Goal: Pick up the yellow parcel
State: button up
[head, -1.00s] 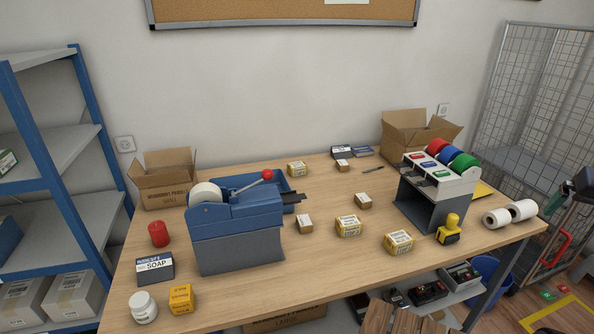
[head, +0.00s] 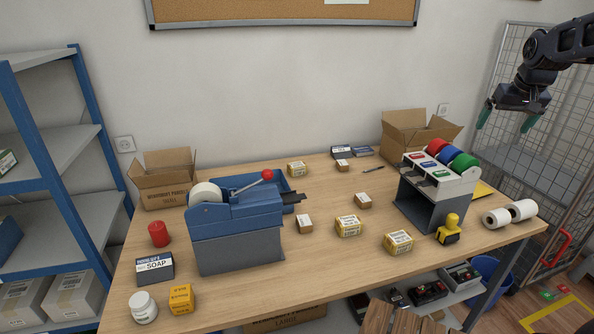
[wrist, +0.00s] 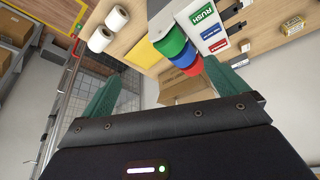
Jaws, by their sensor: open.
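A small solid yellow box (head: 180,299) stands at the front left of the table in the head view, beside a white jar. Three paler yellow-and-white labelled boxes lie further off: one front right of centre (head: 398,242), one at the middle (head: 348,227), one at the back (head: 297,169). My gripper (head: 507,120) is in the air at the upper right, beyond the table's right end, far from all of these. Its green fingers are apart and empty, as the wrist view (wrist: 160,88) also shows.
A blue tape dispenser (head: 236,230) stands left of centre, right of the soap box (head: 155,268), red cylinder (head: 159,234) and white jar (head: 143,307). A label dispenser (head: 432,190), yellow stamp (head: 449,230) and white rolls (head: 496,218) stand at the right. Open cartons are at the back.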

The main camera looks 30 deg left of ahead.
jog(key=w+a+f+n, duration=0.2)
jog(key=w+a, duration=0.9)
jog(key=a, duration=0.5)
jog(key=n+g+y, duration=0.2)
jog(key=n, duration=0.3)
send_over(297, 165)
jog(key=s+d, duration=0.1)
jog(key=d, duration=0.3)
notch_tip(297, 165, down, 27)
jog(key=x, duration=0.2)
jog(key=a+x, duration=0.1)
jog(key=x, duration=0.2)
jog(key=shift+f, duration=0.15)
jog(key=shift+s+a+x, duration=0.15)
jog(key=shift+x, duration=1.15)
jog(key=shift+s+a+x, duration=0.1)
jog(key=shift+s+x, duration=0.05)
jog(key=shift+x, duration=1.1)
jog(key=shift+c, duration=0.2)
jog(key=c, duration=1.1)
